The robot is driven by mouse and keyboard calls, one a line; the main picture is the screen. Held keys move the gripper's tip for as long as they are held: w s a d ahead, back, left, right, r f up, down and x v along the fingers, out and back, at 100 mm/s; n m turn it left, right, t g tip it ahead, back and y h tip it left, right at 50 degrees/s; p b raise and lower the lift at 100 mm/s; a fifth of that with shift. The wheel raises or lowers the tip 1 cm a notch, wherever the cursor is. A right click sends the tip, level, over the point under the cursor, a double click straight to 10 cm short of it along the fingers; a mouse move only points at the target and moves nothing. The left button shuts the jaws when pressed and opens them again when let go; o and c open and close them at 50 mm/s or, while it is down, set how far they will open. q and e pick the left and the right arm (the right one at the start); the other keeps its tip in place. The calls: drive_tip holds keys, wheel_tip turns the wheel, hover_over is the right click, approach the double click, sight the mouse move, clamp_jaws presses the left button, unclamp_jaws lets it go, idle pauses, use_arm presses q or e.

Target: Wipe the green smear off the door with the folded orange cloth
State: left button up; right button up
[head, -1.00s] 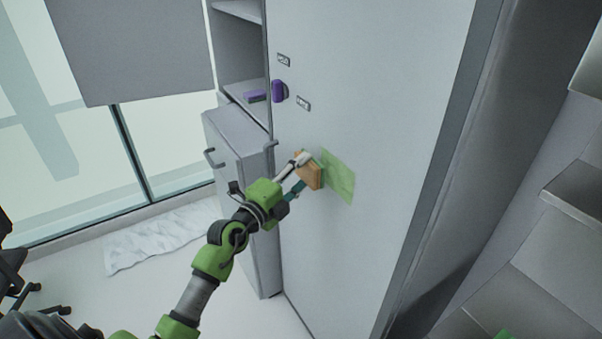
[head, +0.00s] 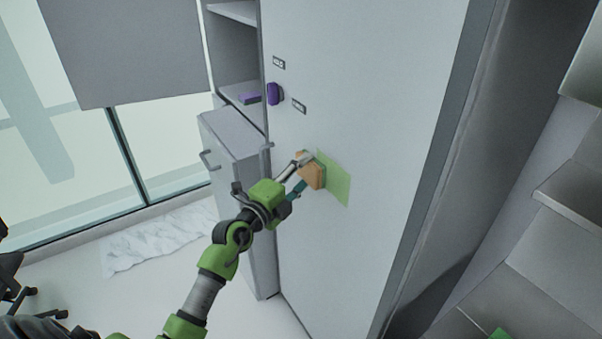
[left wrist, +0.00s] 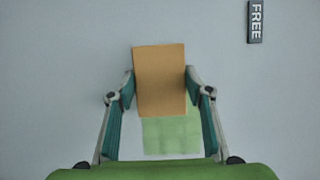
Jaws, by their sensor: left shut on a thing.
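The folded orange cloth (head: 311,173) is a small flat block held by my left gripper (head: 304,172) at the grey-white door (head: 375,110). In the left wrist view the orange cloth (left wrist: 160,80) sits between the two fingers of my left gripper (left wrist: 160,88), which touch its sides. The green smear (head: 335,182) is a pale green patch on the door, just right of the cloth in the head view. In the left wrist view the smear (left wrist: 172,136) shows below the cloth, which overlaps its edge. Whether the cloth touches the door is hard to tell. My right gripper is not in view.
A purple knob-like object (head: 273,93) is on the door's left edge, with small label plates near it. A low grey cabinet (head: 240,170) with handles stands left of the door. Grey shelves (head: 560,250) are at the right. The door right of the smear is bare.

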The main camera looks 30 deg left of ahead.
sight(313, 178)
use_arm(q)
drive_tip(key=shift+s+d+r+p, duration=0.15)
drive_tip(key=shift+s+d+p, duration=0.3)
drive_tip(key=shift+d+p, duration=0.45)
drive_tip(key=shift+s+d+p, duration=0.5)
drive_tip(key=shift+d+p, duration=0.15)
drive_tip(key=shift+s+d+p, duration=0.35)
drive_tip(key=shift+d+p, duration=0.45)
drive_tip(key=shift+p, duration=0.05)
drive_tip(key=shift+s+d+p, duration=0.4)
drive_tip(key=shift+s+d, duration=0.05)
drive_tip(key=shift+d, duration=0.3)
